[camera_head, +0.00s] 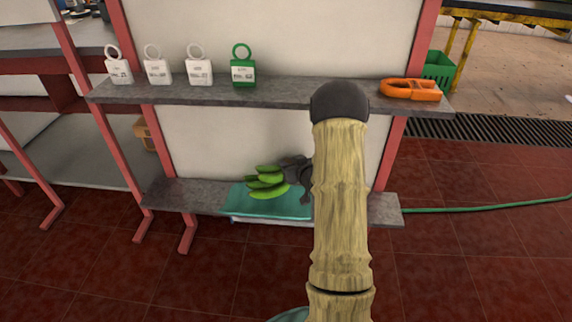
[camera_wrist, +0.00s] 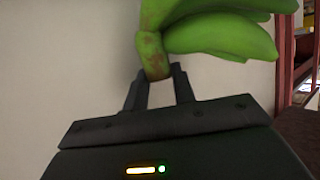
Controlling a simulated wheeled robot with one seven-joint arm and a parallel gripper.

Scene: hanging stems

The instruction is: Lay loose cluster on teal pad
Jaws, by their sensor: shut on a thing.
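The loose cluster (camera_head: 266,181) is a bunch of green bananas. In the head view it is over the teal pad (camera_head: 240,199) on the lower shelf; whether it touches the pad I cannot tell. My gripper (camera_head: 309,168) is at the right of the cluster, partly hidden behind my arm. In the wrist view the cluster (camera_wrist: 215,30) extends up and right from the fingers. My gripper (camera_wrist: 161,82) is shut on its stem end. The right part of the pad is hidden by my arm.
The upper shelf (camera_head: 290,92) carries several white tags (camera_head: 199,70), a green tag (camera_head: 243,70) and an orange tool (camera_head: 410,90). It overhangs the lower shelf (camera_head: 172,197). A pale back panel (camera_head: 215,140) stands behind. Red posts (camera_head: 392,150) flank the shelves.

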